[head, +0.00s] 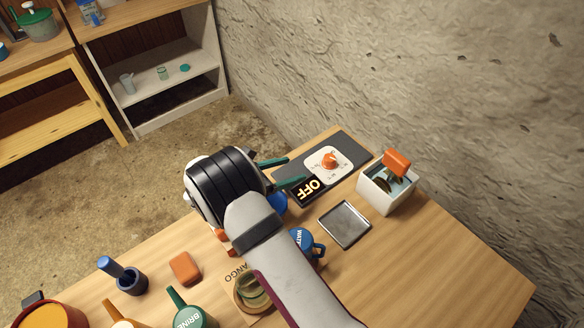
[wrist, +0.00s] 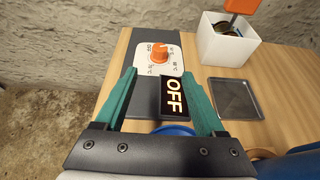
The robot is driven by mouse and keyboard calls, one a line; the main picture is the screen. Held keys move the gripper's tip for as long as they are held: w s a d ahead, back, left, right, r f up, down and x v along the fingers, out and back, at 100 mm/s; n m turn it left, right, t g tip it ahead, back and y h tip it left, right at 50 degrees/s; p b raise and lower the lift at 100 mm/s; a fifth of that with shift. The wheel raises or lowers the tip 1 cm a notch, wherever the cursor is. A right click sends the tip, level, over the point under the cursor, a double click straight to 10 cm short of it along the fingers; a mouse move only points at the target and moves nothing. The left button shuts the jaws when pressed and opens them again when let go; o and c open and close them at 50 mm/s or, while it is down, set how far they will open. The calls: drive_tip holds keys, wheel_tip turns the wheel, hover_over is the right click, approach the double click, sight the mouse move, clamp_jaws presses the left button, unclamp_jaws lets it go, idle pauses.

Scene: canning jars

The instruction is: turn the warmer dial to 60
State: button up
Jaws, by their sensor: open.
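The warmer (head: 347,151) is a flat dark grey slab near the table's back edge by the wall. Its orange dial (head: 330,161) sits on a white plate with printed marks; it also shows in the wrist view (wrist: 159,53). The marks are too small to read surely. The warmer's display (wrist: 174,97) reads OFF. My gripper (head: 283,172) has two green fingers, open and empty. In the wrist view the gripper (wrist: 165,88) has its fingers apart, with the display between them and the dial a little beyond the tips, not touched.
A white box (head: 385,193) with an orange-handled thing stands right of the warmer. A grey metal tray (head: 345,224) lies nearer. A blue WATER mug (head: 307,243) is partly behind my arm. An orange block (head: 185,268) and a green BRINE mug (head: 193,316) stand left. The table's right side is clear.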

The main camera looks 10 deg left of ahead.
drive_tip(key=w+d+r+m+g+y, duration=0.1)
drive_tip(key=w+d+r+m+g, duration=0.25)
drive_tip(key=d+m+g, duration=0.7)
drive_tip(key=m+t+y, duration=0.1)
drive_tip(key=m+y, duration=0.8)
drive_tip(key=m, duration=0.1)
approach(330, 158)
wheel_tip(330, 158, down, 10)
drive_tip(key=shift+a+r, duration=0.15)
drive_tip(key=shift+r, duration=0.05)
clamp_jaws()
